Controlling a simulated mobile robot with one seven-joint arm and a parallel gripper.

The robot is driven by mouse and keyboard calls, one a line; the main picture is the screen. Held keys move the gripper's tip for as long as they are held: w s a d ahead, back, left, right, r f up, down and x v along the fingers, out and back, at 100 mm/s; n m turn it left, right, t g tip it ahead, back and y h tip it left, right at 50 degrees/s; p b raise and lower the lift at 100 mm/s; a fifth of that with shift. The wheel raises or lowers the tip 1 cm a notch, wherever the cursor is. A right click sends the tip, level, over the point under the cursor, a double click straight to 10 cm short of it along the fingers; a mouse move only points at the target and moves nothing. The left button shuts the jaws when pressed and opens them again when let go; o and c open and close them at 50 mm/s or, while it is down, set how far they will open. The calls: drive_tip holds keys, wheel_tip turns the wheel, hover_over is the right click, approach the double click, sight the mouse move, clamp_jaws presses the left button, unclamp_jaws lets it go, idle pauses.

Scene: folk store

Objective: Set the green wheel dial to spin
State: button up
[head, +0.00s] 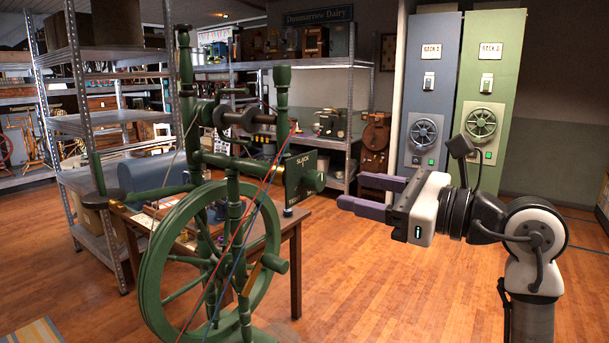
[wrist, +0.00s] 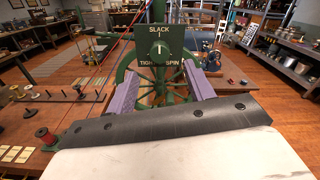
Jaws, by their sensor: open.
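The green spinning wheel (head: 150,262) stands at left in the head view. Its dark green dial plate (head: 300,172) carries a round green knob (head: 314,181) on the side facing my gripper. In the wrist view the plate (wrist: 178,36) reads SLACK at the top, TIGHT at lower left, partly cut off, and SPIN at lower right. The knob (wrist: 159,49) is centred there, with a pale mark upright toward SLACK. My gripper (head: 360,192) is open and empty, with purple fingers pointing at the knob, apart from it. The fingers (wrist: 162,80) lie below the dial in the wrist view.
A wooden table (head: 291,228) stands behind the wheel. Red and blue cords (head: 262,190) run down past the wheel near the plate. Blue and green rack cabinets (head: 427,100) stand at the back right. The floor (head: 390,290) below my gripper is clear.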

sight(322, 183)
drive_tip(key=p+x, duration=0.3)
drive_tip(key=x, duration=0.7)
drive_tip(key=shift+w+a, duration=0.15)
drive_tip(key=shift+a, duration=0.15)
drive_tip(key=c, duration=1)
